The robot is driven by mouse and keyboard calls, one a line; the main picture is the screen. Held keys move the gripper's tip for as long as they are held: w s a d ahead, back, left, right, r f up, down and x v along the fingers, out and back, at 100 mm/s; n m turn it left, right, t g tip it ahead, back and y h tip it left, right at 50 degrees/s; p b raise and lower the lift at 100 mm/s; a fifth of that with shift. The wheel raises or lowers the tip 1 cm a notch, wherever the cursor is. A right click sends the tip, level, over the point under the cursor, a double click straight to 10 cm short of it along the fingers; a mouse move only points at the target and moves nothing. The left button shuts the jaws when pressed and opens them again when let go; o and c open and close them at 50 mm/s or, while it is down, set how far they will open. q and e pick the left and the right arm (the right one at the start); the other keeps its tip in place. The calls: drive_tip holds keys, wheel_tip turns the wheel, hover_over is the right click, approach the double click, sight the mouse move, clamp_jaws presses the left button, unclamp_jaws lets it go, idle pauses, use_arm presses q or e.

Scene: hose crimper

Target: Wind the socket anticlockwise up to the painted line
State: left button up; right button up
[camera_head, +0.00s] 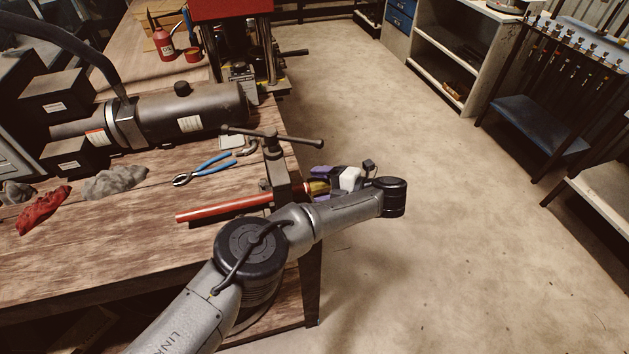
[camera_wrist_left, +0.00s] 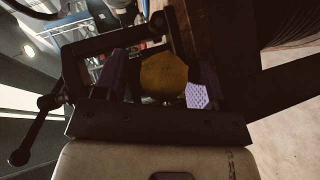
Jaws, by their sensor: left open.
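The brass-yellow socket (camera_head: 317,188) sits at the right end of a red hose (camera_head: 222,208), beside the vise (camera_head: 274,160) at the table edge. In the left wrist view the socket's hexagonal end (camera_wrist_left: 163,76) faces the camera. My left gripper (camera_head: 322,183) is at the socket, its purple fingers on either side. In the left wrist view the fingers are open around the socket, with a gap visible on the right side; contact on the left is unclear. The painted line cannot be made out. My right gripper is not in view.
The vise's T-handle (camera_head: 270,135) sticks out above the hose, close to my left gripper. Blue pliers (camera_head: 205,168), rags (camera_head: 115,181) and a dark cylinder machine (camera_head: 190,112) lie on the wooden table (camera_head: 120,240).

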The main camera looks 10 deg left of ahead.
use_arm(q)
drive_tip(key=shift+c, duration=0.2)
drive_tip(key=c, duration=0.9)
drive_tip(key=n+t+y, duration=0.1)
drive_tip(key=n+y, duration=0.1)
drive_tip(key=shift+f+n+t+y+b, duration=0.15)
drive_tip(key=shift+n+t+y+b, duration=0.2)
drive_tip(key=shift+n+t+y, duration=0.05)
drive_tip(key=shift+n+y+b, duration=0.3)
drive_tip(key=shift+n+y, duration=0.4)
drive_tip(key=shift+n, duration=0.3)
